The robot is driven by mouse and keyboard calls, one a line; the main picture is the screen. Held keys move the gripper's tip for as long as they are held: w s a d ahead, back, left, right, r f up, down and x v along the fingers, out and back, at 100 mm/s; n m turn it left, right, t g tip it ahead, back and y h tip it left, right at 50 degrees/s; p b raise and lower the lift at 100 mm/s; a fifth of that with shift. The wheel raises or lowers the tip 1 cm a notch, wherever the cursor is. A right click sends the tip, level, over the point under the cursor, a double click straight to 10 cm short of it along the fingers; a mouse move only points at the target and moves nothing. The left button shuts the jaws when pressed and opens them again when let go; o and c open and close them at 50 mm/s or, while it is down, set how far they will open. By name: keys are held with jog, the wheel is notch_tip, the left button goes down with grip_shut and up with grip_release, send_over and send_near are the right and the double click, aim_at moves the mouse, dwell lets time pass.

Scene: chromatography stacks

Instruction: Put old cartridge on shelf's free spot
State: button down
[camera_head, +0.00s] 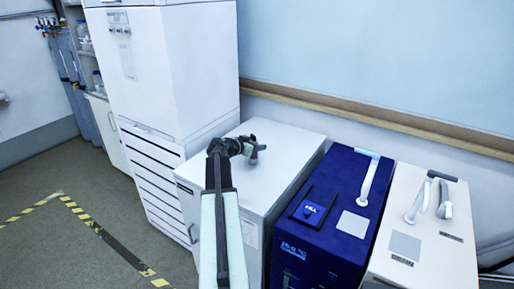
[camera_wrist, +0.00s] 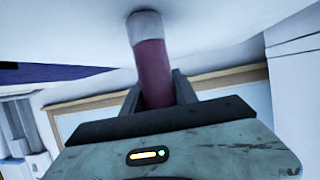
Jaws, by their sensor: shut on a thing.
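The cartridge (camera_wrist: 154,70) is a dark red cylinder with a pale grey end cap. In the wrist view it sits between the fingers of my gripper (camera_wrist: 158,92), which is shut on it. The cap end is close to a white surface at the top of that view; I cannot tell whether they touch. In the head view my gripper (camera_head: 252,150) is over the white top of a low cabinet (camera_head: 285,150), with a small reddish bit of the cartridge (camera_head: 261,147) showing. No shelf spot can be made out with certainty.
A tall white stack (camera_head: 170,80) stands left of the cabinet. A blue unit (camera_head: 335,215) and a cream unit (camera_head: 425,225) with curved pipes stand to the right. A wooden rail (camera_head: 370,118) runs along the wall behind. Striped floor tape (camera_head: 115,243) marks open floor at left.

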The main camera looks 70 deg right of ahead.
jog(key=shift+f, duration=0.25)
jog(key=c, duration=0.9)
grip_release()
jog(key=shift+r, duration=0.1)
jog(key=shift+c, duration=0.2)
jog(key=shift+r, duration=0.15)
jog(key=shift+w+a+r+p, duration=0.1)
jog(key=shift+a+r+p, duration=0.1)
jog(key=shift+r+p, duration=0.1)
jog(key=p+v, duration=0.4)
jog(key=v, duration=0.7)
jog(key=shift+w+a, duration=0.15)
jog(key=shift+a, duration=0.1)
jog(key=shift+f, duration=0.15)
